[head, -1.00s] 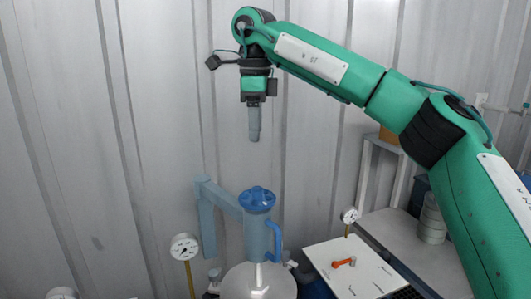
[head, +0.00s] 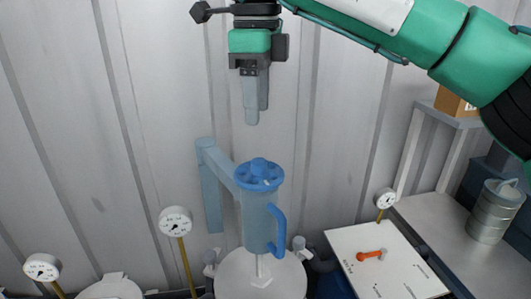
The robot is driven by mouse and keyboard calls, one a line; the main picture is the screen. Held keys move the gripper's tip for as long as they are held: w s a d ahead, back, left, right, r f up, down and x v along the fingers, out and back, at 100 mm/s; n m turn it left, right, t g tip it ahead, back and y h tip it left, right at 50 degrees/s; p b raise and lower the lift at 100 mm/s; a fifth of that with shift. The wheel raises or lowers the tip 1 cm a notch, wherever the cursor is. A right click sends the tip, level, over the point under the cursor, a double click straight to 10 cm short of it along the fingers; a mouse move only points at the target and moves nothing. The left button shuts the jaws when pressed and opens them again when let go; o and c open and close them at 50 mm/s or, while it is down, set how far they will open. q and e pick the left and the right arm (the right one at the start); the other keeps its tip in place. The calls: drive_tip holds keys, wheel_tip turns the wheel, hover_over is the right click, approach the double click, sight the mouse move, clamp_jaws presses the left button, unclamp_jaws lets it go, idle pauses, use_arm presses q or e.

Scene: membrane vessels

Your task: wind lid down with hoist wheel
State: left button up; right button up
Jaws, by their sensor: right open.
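The blue hoist wheel (head: 259,175) sits on top of a blue-grey hoist housing (head: 257,215) with a blue side handle, held by an arm from the wall side. Below it, a short rod reaches the pale round lid (head: 262,277) of a vessel; whether the lid sits on the vessel's rim cannot be told. My right gripper (head: 255,115) points straight down above the wheel, clear of it, with its fingers open and empty. My left gripper is not in view.
Dial gauges on yellow stems stand at left (head: 175,221), far left (head: 42,267) and right (head: 386,199). A white panel (head: 395,270) carries an orange handle (head: 371,254). A metal canister (head: 495,210) stands on the right-hand bench. The corrugated wall (head: 130,120) rises close behind the hoist.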

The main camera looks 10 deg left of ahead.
sight(259, 160)
wheel_tip(259, 160, down, 7)
drive_tip(key=shift+w+d+f+p, duration=0.1)
drive_tip(key=shift+w+p, duration=0.05)
drive_tip(key=shift+p, duration=0.25)
wheel_tip(259, 160, down, 2)
drive_tip(key=shift+f, duration=0.35)
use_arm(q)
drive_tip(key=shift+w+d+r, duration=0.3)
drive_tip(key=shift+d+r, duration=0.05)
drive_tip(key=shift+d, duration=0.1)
use_arm(e)
drive_tip(key=shift+c, duration=0.2)
